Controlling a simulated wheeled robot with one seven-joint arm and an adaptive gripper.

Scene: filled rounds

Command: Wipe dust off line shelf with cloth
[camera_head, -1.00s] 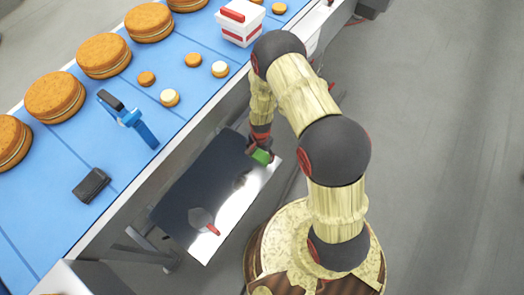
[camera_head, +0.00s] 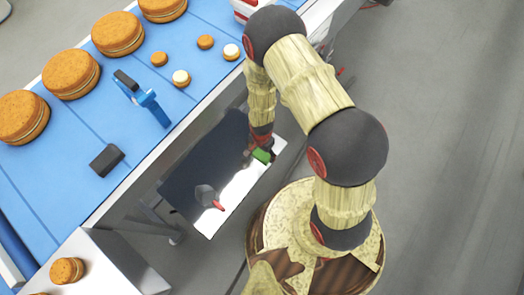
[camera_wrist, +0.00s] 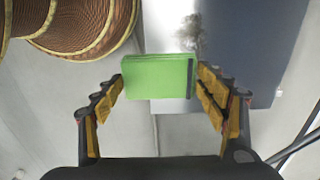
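The shelf (camera_head: 180,186) is a low, dark, shiny panel beneath the conveyor, with a bright white glare along its right side. My gripper (camera_head: 262,148) is over the right part of the shelf. It is shut on a green cloth (camera_head: 263,156), a folded block held between both fingers in the wrist view (camera_wrist: 158,77). A grey-brown patch of dust (camera_wrist: 190,32) shows on the shelf just beyond the cloth in the wrist view. In the head view I cannot make the dust out clearly near my gripper. Whether the cloth touches the shelf is unclear.
A dark tool with a red handle (camera_head: 207,196) lies on the shelf. The blue conveyor (camera_head: 75,155) above carries filled rounds (camera_head: 72,74), a blue-handled device (camera_head: 150,106) and a black box (camera_head: 107,160). A metal table (camera_head: 105,262) stands at lower left. Grey floor lies open at right.

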